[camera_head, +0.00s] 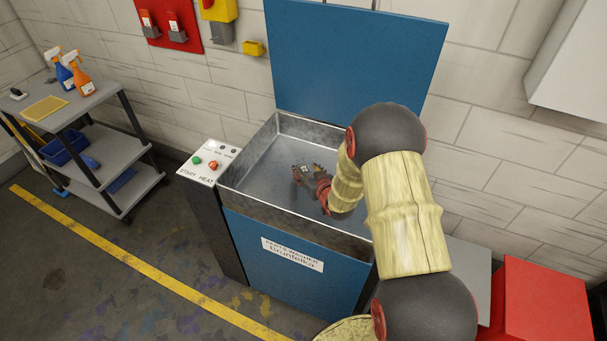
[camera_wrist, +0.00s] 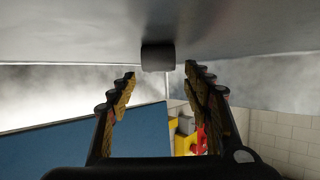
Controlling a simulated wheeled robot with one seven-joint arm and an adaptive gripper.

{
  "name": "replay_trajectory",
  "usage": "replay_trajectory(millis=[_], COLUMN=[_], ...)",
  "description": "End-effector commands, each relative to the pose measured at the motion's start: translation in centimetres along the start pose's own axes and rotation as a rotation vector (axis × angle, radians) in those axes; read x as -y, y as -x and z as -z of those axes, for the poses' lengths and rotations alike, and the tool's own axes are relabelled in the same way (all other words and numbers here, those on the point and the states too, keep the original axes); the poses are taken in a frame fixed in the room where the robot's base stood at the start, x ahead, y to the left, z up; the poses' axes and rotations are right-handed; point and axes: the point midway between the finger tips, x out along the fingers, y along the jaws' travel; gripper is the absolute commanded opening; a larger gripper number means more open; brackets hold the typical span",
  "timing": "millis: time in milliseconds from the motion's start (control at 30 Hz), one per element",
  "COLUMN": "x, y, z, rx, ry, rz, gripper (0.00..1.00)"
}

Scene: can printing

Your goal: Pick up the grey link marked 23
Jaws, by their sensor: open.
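A small grey block-like part (camera_wrist: 158,57) shows in the wrist view, against the grey metal surface along the top of the picture. It may be the grey link, but I can read no 23 on it. My gripper (camera_wrist: 160,75) is open, with its fingers on either side of the line to this part. The part appears just beyond the fingertips, and I see no grip on it. In the head view my gripper (camera_head: 302,172) is low inside the metal basin of the blue parts washer. I cannot clearly pick out the link there.
The basin's metal walls (camera_head: 248,150) surround my gripper. The raised blue lid (camera_head: 355,55) stands behind. A control box (camera_head: 208,162) with green and red buttons is at the left. A grey cart (camera_head: 85,105) stands farther left, and a red box (camera_head: 545,305) is at the right.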

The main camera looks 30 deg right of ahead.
Motion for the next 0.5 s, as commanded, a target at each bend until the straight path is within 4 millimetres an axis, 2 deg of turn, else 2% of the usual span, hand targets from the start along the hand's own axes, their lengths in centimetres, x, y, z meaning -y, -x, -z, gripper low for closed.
replay_trajectory(millis=[100,200,400,500], x=[0.0,0.0,0.0,0.0], y=[-2.0,-2.8,-2.9,-2.9], z=[-0.3,-0.2,-0.1,-0.1], rx=[0.001,0.001,0.002,0.002], ry=[0.001,0.001,0.0,0.0], rz=[0.001,0.0,0.0,0.0], gripper=[0.5,0.5,0.5,0.45])
